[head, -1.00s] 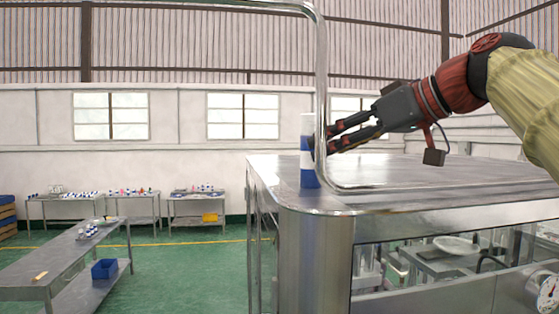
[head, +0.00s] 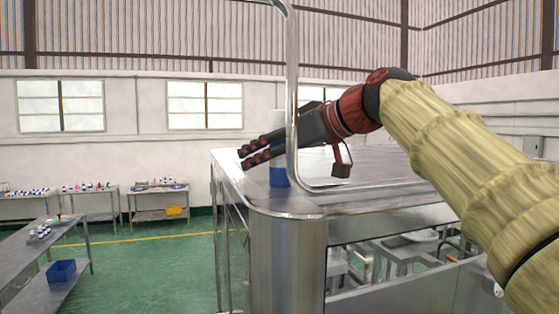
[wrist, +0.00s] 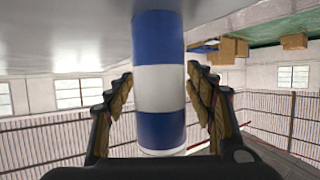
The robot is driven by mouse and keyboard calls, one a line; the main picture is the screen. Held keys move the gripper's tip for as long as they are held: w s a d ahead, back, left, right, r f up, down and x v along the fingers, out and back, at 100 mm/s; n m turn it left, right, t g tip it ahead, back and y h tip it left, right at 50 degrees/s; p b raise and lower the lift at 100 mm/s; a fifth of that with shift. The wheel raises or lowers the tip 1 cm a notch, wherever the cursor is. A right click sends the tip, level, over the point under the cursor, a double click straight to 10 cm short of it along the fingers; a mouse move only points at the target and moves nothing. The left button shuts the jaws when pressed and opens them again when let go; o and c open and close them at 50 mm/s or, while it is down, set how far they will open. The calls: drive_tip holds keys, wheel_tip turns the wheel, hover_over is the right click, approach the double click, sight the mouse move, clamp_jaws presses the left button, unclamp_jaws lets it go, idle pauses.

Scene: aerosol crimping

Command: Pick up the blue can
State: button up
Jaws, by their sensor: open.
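The blue can (head: 279,178), banded in blue and white, stands upright on the steel table top (head: 340,168) near its left corner. In the head view my gripper (head: 243,158) crosses in front of its middle, its fingertips reaching past it to the left. In the wrist view the can (wrist: 158,36) appears between the two fingers, with a narrow gap on each side. My gripper is open. The can's middle is hidden by the fingers in the head view.
A bent metal rail (head: 291,90) rises from the table's front edge, close to the can and in front of my gripper. Side tables with small bottles and a blue bin (head: 61,271) stand at the left, beyond open green floor.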

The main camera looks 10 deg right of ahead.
drive_tip(key=shift+c, duration=0.4)
drive_tip(key=shift+c, duration=1.2)
drive_tip(key=c, duration=1.1)
clamp_jaws()
